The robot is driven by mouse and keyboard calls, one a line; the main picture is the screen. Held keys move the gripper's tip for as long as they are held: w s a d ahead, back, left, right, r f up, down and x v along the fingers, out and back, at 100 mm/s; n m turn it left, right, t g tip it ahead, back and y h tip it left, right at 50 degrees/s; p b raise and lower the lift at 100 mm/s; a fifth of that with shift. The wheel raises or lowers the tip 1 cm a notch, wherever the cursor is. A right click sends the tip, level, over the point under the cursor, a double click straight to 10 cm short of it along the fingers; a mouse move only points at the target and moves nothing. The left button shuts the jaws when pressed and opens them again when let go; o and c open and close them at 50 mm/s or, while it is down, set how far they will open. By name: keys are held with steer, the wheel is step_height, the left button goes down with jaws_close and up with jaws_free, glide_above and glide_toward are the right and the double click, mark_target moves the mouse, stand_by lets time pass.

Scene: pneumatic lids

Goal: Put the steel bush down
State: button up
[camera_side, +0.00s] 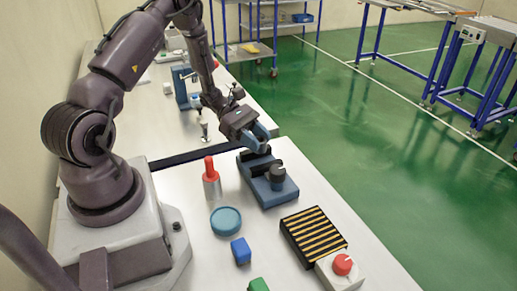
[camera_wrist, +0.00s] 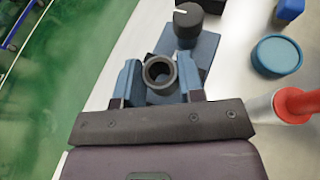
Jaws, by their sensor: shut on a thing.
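The steel bush (camera_wrist: 160,85) is a dark grey hollow ring, seen from its open end in the wrist view. It sits between the two blue fingers of my gripper (camera_wrist: 160,76), which is shut on it. In the side view my gripper (camera_side: 260,144) hangs over the back end of a blue fixture (camera_side: 279,193) with black parts and a dark knob (camera_side: 277,172). The bush cannot be made out there. In the wrist view the fixture (camera_wrist: 203,50) and its knob (camera_wrist: 188,20) lie just past the bush. Whether the bush touches the fixture cannot be told.
A red-topped metal cylinder (camera_side: 211,182) stands left of the fixture. A round teal lid (camera_side: 226,220), a blue block (camera_side: 241,251), a green block (camera_side: 258,285), a black-and-yellow slatted pad (camera_side: 312,237) and a red-knobbed box (camera_side: 342,267) lie nearer. White table shows between them.

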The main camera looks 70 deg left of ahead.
mark_target(259, 163)
steer(key=shift+w+f, duration=0.15)
steer(key=shift+f, duration=0.75)
steer(key=shift+w+f, duration=0.1)
steer(key=shift+f, duration=0.8)
steer(key=shift+f, duration=0.15)
